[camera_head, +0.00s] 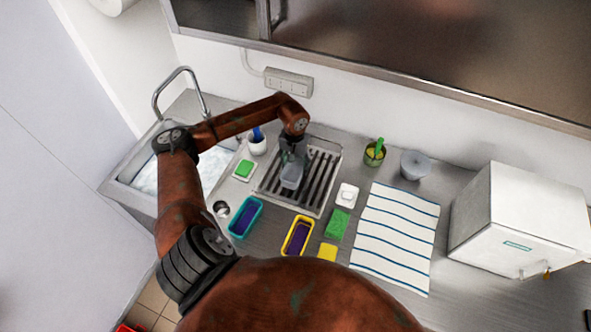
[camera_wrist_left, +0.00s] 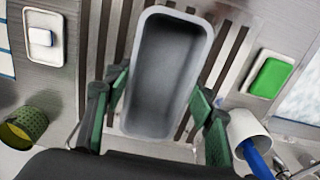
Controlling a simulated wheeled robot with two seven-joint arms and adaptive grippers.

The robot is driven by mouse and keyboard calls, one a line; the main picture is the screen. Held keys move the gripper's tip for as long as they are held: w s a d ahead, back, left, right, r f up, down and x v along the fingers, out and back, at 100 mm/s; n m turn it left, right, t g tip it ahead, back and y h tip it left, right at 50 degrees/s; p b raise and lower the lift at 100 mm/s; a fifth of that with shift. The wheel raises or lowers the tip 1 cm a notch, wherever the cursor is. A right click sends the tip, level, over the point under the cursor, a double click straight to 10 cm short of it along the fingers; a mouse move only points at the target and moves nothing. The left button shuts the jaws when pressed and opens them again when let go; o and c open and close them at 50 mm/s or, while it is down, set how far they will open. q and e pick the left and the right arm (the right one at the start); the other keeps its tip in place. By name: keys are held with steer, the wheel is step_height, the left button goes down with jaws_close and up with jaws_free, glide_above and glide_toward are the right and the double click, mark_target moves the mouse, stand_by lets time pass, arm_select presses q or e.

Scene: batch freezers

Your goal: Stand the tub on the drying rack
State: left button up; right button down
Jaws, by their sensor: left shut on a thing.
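A grey open tub (camera_head: 291,177) is held over the slatted drying rack (camera_head: 320,178). My left gripper (camera_head: 292,161) is shut on the tub, with one finger on each side of it. In the left wrist view, the tub (camera_wrist_left: 168,75) has its open, empty inside facing the camera, between the green finger pads (camera_wrist_left: 160,105). The rack's dark slots (camera_wrist_left: 230,55) show on both sides of it. I cannot tell whether its underside touches the rack. My right gripper is not in view.
Left of the rack are a green soap dish (camera_head: 244,169), a white cup with a blue brush (camera_head: 257,144) and a sink. In front are a teal tray (camera_head: 245,217) and a yellow tray (camera_head: 298,236). A striped towel (camera_head: 395,238) and a white box (camera_head: 525,220) lie right.

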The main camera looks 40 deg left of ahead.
mark_target(295, 173)
arm_select(q)
step_height(295, 173, down, 3)
steer(key=shift+w+r+p, duration=0.1)
steer(key=shift+w+p, duration=0.05)
steer(key=shift+p, duration=0.7)
steer(key=shift+f, duration=0.3)
steer(key=shift+f, duration=0.1)
steer(key=shift+f+b, duration=0.1)
steer(key=shift+b, duration=0.2)
steer(key=o, duration=1.2)
steer(key=shift+c, duration=0.2)
